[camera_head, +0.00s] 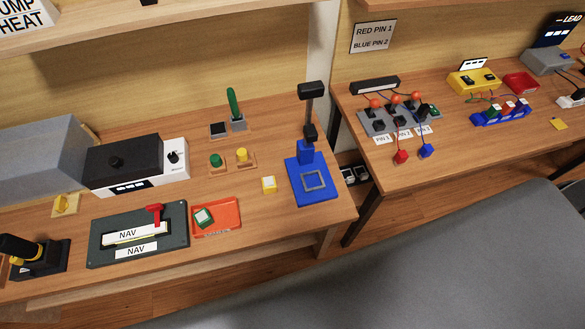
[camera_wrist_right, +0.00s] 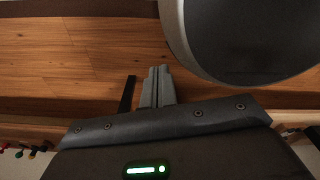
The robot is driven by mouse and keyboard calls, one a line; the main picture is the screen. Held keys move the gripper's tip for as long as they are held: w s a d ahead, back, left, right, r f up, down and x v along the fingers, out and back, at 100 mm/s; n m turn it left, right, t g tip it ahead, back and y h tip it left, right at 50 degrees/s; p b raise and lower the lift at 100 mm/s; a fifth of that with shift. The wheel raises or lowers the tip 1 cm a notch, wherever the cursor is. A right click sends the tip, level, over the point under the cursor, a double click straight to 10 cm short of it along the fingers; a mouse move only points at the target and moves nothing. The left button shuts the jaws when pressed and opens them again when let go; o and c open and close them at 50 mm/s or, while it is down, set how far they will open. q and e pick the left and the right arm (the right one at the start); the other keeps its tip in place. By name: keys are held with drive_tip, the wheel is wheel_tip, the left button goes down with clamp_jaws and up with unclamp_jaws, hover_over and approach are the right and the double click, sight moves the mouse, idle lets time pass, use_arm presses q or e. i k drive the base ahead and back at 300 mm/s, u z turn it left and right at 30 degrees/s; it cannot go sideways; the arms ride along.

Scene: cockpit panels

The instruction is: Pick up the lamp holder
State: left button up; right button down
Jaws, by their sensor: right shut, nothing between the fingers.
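I cannot tell for sure which thing is the lamp holder. A small green-and-white block (camera_head: 203,217) lies tilted on a red tray (camera_head: 229,222) on the left table. A small yellow-and-white block (camera_head: 269,184) stands to the right of the tray, and a green cap (camera_head: 215,160) and a yellow cap (camera_head: 241,155) sit on small bases behind it. My right gripper (camera_wrist_right: 157,87) shows in the right wrist view, shut and empty, above the wooden floor. Neither gripper shows in the head view, and my left gripper is out of sight.
A grey NAV panel (camera_head: 177,222) with a red lever lies left of the tray. A blue stand (camera_head: 312,190) with a tall post is near the table's right end. A second table (camera_head: 480,142) with wired panels stands to the right, past a gap.

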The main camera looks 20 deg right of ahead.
sight(269, 184)
drive_tip(key=u, duration=0.55)
drive_tip(key=k, duration=0.55)
drive_tip(key=u, duration=0.75)
drive_tip(key=k, duration=0.8)
drive_tip(key=z, duration=0.2)
